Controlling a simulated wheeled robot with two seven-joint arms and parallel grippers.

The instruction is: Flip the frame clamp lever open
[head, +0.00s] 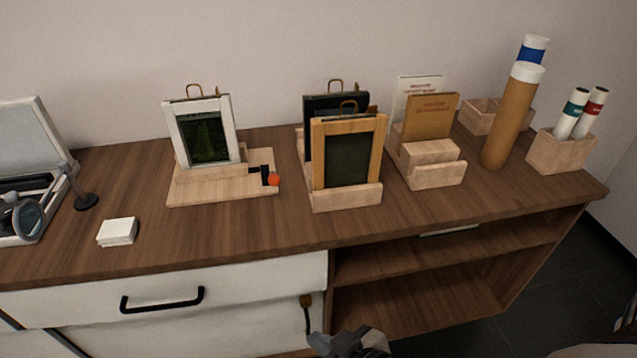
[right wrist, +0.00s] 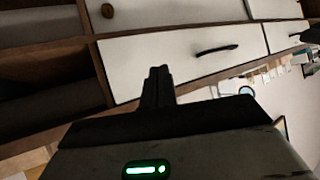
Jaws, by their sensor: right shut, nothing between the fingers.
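The frame clamp lever (head: 266,173) is small and black with a red ball tip (head: 273,180). It sits at the right end of a light wooden stand (head: 220,191) on the table. A white picture frame (head: 169,121) with a dark green picture stands upright in that stand. My right gripper (head: 308,318) is low at the bottom of the head view, in front of the cabinet and well below the tabletop, far from the lever. Its fingers are together and empty in the right wrist view (right wrist: 157,74). My left gripper is not in view.
Right of the stand are a holder with a wooden frame (head: 316,140) and a black frame, a booklet holder (head: 432,153) and a brown tube (head: 510,118). A white block (head: 117,231) and an open case (head: 30,130) are left. The drawer handle (head: 162,300) sticks out in front.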

